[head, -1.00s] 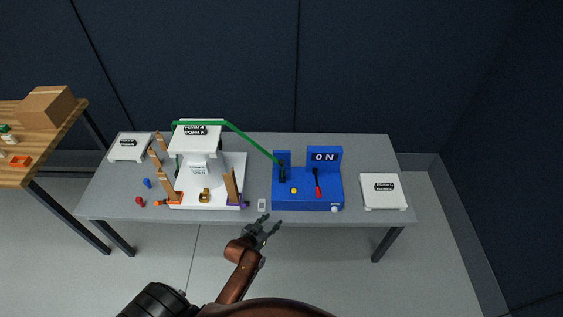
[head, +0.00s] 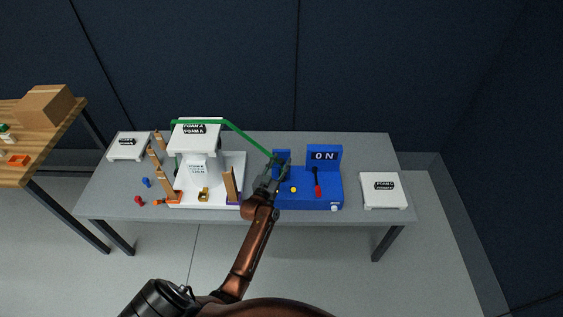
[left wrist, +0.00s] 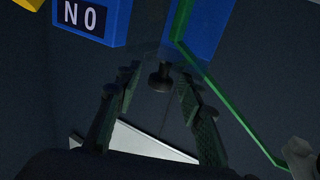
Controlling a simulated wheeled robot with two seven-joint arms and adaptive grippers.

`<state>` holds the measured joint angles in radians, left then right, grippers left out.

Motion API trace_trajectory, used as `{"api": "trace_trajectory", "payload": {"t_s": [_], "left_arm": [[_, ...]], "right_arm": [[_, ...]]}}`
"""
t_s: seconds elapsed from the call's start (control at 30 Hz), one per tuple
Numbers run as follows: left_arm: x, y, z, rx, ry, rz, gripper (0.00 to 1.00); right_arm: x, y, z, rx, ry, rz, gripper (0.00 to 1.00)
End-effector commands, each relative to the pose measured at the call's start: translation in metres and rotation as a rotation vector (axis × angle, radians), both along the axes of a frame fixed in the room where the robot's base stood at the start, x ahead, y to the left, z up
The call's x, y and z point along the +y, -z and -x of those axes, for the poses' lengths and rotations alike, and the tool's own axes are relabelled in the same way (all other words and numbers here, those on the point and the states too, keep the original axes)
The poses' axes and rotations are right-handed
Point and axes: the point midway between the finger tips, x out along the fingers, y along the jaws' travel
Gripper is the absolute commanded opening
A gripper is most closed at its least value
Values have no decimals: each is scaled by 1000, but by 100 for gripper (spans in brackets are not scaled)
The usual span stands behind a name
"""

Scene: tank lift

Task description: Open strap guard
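My left gripper (head: 279,165) is over the unit's left side, beside the strap's lower end. In the left wrist view its fingers (left wrist: 159,84) are apart, with a dark knob (left wrist: 160,74) showing between their tips. A faint see-through piece shows around the knob; I cannot tell for sure that it is the strap guard, nor whether the fingers touch it. My right gripper is out of view.
A black lever with a red handle (head: 318,190) and a yellow button (head: 294,190) are on the unit. The white stand (head: 215,201) is left of my arm. White foam-labelled pads lie at the far left (head: 127,147) and right (head: 383,191). Bare table lies between unit and right pad.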

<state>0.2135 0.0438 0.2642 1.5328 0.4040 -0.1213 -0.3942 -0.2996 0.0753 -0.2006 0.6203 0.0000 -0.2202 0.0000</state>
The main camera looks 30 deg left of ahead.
Motion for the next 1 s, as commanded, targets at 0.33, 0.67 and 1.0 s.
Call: {"api": "trace_trajectory", "payload": {"t_s": [0.33,0.67,1.0], "left_arm": [[1,0,-5,1,0,0,36],[1,0,-5,1,0,0,14],[1,0,-5,1,0,0,0]], "right_arm": [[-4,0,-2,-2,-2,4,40],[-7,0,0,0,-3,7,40],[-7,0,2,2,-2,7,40]]}}
